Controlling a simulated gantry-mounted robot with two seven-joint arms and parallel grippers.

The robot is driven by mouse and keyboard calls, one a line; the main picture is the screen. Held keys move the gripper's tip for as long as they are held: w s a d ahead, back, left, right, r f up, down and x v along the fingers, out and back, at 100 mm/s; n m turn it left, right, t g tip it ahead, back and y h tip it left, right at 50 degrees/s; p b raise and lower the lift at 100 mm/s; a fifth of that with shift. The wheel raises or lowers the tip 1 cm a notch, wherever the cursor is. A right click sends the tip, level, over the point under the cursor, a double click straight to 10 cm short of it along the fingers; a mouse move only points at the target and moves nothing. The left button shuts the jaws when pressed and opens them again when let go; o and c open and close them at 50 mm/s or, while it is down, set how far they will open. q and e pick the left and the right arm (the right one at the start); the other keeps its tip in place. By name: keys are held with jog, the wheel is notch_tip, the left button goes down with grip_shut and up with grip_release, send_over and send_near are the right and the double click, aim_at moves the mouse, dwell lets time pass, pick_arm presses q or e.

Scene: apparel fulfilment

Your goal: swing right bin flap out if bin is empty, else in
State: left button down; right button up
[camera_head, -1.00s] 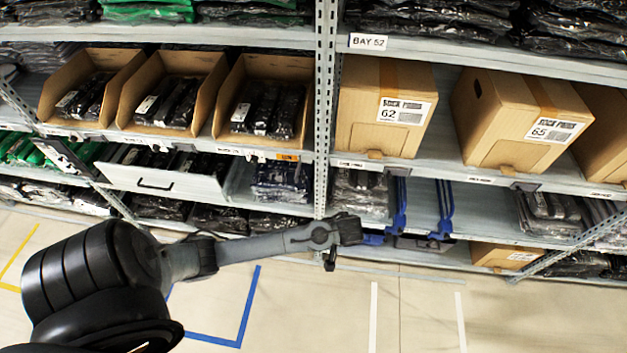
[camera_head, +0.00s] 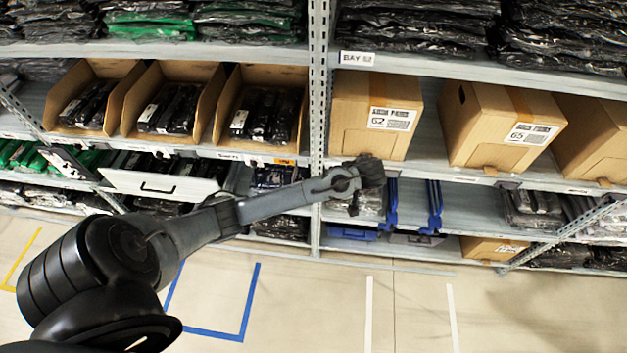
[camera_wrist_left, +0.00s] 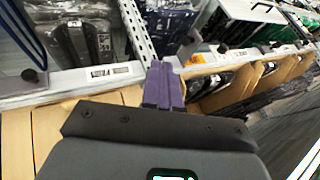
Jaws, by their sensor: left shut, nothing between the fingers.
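My left arm reaches in from the left in the head view. Its gripper (camera_head: 371,172) is in front of the rack, just below the carton marked 62 (camera_head: 350,112). In the left wrist view its purple fingers (camera_wrist_left: 164,86) are shut and empty. Two blue upright pieces (camera_head: 434,205) stand on the lower shelf right of the post, with a blue part (camera_head: 352,233) low beside them. Open cardboard bins (camera_head: 213,104) holding dark bagged items stand left of the post. I cannot tell which piece is the right bin flap. My right gripper is not in view.
A perforated post (camera_head: 318,85) divides the rack. A white drawer front with a handle (camera_head: 185,190) projects on the left. The carton marked 65 (camera_head: 485,115) stands farther right. Bagged garments fill other shelves. The floor in front is clear, with painted lines.

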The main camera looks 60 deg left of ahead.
pick_arm(q)
jog(key=s+a+f+p, duration=0.2)
jog(key=s+a+f, duration=0.2)
jog(key=a+f, duration=0.4)
jog(key=shift+a, duration=0.3)
dwell(0.6)
